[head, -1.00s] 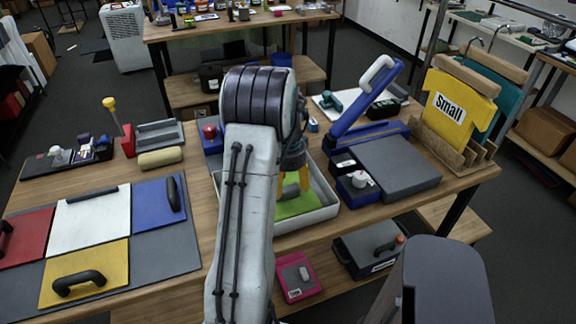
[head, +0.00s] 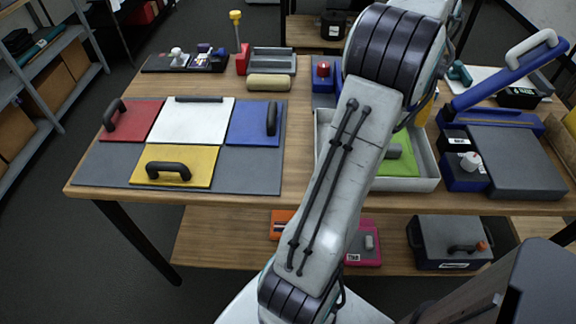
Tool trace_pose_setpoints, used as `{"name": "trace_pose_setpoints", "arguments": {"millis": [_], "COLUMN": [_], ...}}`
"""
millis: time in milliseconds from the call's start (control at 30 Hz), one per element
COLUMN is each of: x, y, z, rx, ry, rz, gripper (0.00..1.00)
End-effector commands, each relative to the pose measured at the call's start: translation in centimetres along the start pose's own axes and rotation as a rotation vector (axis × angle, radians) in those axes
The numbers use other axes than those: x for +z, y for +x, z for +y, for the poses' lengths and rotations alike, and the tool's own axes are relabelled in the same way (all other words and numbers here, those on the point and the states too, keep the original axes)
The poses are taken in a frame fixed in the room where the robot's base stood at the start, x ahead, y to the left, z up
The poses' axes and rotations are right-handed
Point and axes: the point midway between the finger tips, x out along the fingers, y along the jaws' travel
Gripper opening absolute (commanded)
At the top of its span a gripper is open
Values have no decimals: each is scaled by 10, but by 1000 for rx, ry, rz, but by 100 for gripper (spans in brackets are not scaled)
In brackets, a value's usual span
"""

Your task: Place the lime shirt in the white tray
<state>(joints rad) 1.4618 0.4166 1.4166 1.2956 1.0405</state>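The lime shirt (head: 404,167) is a flat bright green piece lying inside the white tray (head: 425,184) on the bench, right of centre. A grey bar lies on or just above it. My arm crosses in front and hides the left part of the tray and probably part of the shirt. My gripper is almost wholly hidden behind my arm. Only a yellow-orange bit (head: 428,106) beside the arm, above the tray's back, may belong to it. I cannot see its fingertips or whether it touches the shirt.
Left of the tray lies a grey board (head: 103,171) with red, white, blue and yellow panels bearing black handles. A blue press (head: 497,80) and a grey platen (head: 505,150) stand to the right. Pink and orange items and a dark box lie on the lower shelf.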

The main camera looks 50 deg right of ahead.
Motion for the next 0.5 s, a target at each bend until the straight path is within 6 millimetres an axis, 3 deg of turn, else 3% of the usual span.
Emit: {"name": "trace_pose_setpoints", "arguments": {"millis": [167, 333, 500], "x": [39, 128, 226], "y": [-9, -27, -40], "z": [-6, -1, 34], "rx": [-18, -62, -123], "ry": [-140, -487, -928], "rz": [9, 28, 51], "gripper": [63, 63, 63]}}
